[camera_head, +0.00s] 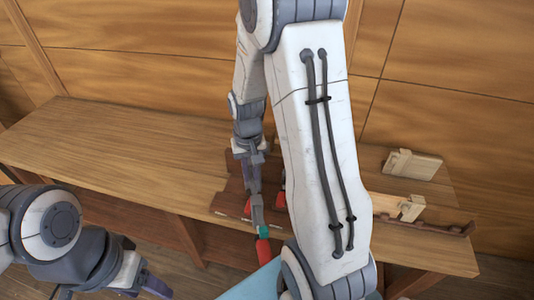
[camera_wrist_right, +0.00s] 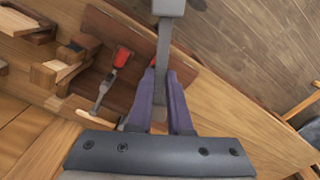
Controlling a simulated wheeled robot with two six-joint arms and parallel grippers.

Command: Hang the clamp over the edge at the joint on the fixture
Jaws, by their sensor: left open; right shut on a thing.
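My right gripper (camera_head: 255,190) is shut on a grey metal clamp (camera_wrist_right: 165,50), whose bar runs up between the purple fingers in the right wrist view. In the head view a green piece and a red handle (camera_head: 263,250) hang below this gripper, at the bench's front edge. The dark brown fixture (camera_head: 233,195) lies under and beside the gripper. A second clamp with a red handle (camera_wrist_right: 122,57) sits at the fixture, left of the fingers in the wrist view. My left gripper (camera_head: 150,285) is open and empty at the lower left. The joint cannot be made out clearly.
The wooden bench (camera_head: 120,150) is clear on its left side. A pale wooden block (camera_head: 412,164) and another wooden piece (camera_head: 400,207) lie at the right. A light blue surface (camera_head: 250,282) stands in front of the bench. My arm covers the middle.

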